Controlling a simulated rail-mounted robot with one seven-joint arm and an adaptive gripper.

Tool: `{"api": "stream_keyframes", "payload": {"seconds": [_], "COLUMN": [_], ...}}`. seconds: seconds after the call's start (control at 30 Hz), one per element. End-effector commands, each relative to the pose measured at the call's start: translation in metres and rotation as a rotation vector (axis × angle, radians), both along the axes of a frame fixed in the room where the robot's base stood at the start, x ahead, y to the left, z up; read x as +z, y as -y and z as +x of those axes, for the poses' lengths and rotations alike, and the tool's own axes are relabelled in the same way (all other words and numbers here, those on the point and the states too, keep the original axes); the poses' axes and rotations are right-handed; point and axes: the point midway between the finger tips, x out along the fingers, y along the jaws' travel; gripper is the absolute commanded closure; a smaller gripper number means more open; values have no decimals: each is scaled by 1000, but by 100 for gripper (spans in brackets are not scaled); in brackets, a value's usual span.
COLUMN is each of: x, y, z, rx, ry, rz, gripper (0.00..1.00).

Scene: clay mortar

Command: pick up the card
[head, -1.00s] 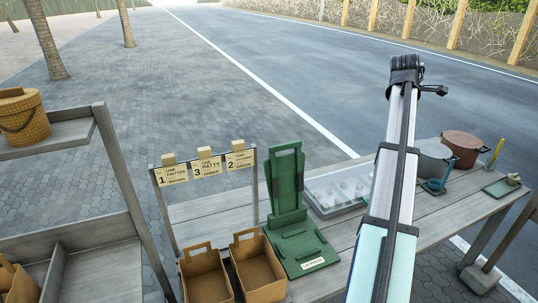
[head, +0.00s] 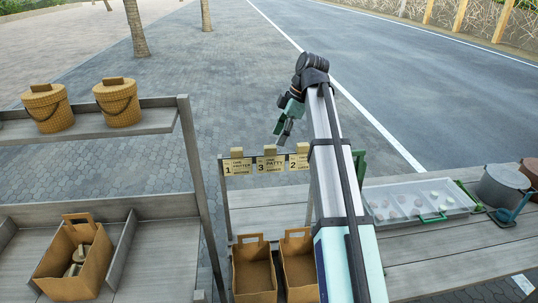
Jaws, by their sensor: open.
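Three cream cards hang in a row on a grey rack (head: 225,205) at the centre of the head view. The left card (head: 238,167) bears a 1, the middle card (head: 270,164) a 3, and the right card (head: 299,163) a 2. Each has a small tan block at its top. The right card is partly hidden by my arm. My gripper (head: 280,137) is open and empty. In the picture it appears just above the gap between the middle and right cards; its depth relative to them is hard to tell.
Two open brown paper bags (head: 254,272) stand below the rack. A clear-lidded tray (head: 415,200) and pots (head: 500,186) are on the table to the right. Wooden shelves at left hold lidded baskets (head: 121,103) and a filled bag (head: 75,262). My arm covers the green stand.

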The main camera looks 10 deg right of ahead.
Motion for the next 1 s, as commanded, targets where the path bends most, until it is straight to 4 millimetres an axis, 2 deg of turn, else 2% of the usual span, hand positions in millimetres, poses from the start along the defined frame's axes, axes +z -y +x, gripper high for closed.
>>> {"api": "stream_keyframes", "payload": {"seconds": [0.6, 1.0], "x": [-62, -69], "y": [-30, -32], "z": [0, 2], "rx": [7, 6], "ry": [-6, -3], "rz": [5, 3], "gripper": [44, 44]}}
